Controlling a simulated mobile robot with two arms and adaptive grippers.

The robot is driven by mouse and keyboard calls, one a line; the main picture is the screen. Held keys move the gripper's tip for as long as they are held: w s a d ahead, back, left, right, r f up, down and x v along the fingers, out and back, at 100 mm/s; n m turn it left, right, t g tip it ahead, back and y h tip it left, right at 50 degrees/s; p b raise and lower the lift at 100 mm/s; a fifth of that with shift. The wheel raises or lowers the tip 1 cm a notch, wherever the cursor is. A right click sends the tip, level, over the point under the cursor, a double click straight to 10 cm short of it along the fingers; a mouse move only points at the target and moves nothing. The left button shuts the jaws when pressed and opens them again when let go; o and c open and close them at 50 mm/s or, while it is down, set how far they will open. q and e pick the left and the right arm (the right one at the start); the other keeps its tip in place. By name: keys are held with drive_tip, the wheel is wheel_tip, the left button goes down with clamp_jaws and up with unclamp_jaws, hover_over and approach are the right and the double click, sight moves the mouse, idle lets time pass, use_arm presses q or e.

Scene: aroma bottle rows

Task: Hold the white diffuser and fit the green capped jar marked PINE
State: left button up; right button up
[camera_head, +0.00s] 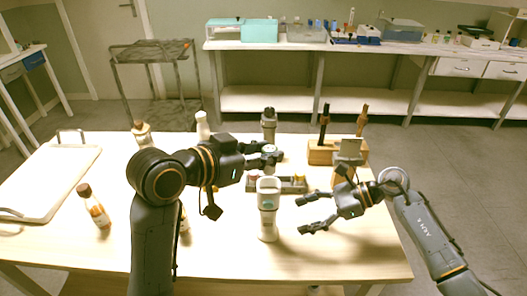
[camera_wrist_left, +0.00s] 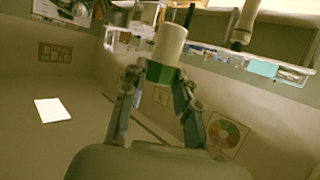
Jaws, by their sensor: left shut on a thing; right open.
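The white diffuser (camera_head: 268,225) stands upright on the table, front middle, with a greenish patch near its top. My left gripper (camera_head: 272,157) is just above and behind it, shut on a small jar. In the left wrist view the jar (camera_wrist_left: 169,43) is a white cylinder with a green cap (camera_wrist_left: 262,68) end between the fingers. I cannot read a PINE marking. My right gripper (camera_head: 306,213) is open and empty, its fingers pointing left, just right of the diffuser and apart from it.
A low dark rack (camera_head: 292,186) with small coloured-topped items sits behind the diffuser. A grey bottle (camera_head: 268,121), a white bottle (camera_head: 202,126) and a wooden holder (camera_head: 322,154) stand farther back. A brown bottle (camera_head: 96,208) and white tray (camera_head: 48,180) are left. The front right is clear.

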sight(272, 225)
drive_tip(key=shift+x, duration=4.8)
drive_tip(key=shift+c, duration=0.2)
drive_tip(key=c, duration=0.8)
use_arm(q)
drive_tip(key=shift+f, duration=0.15)
drive_tip(key=shift+a+f, duration=0.1)
drive_tip(key=shift+f, duration=1.15)
drive_tip(key=shift+f, duration=1.85)
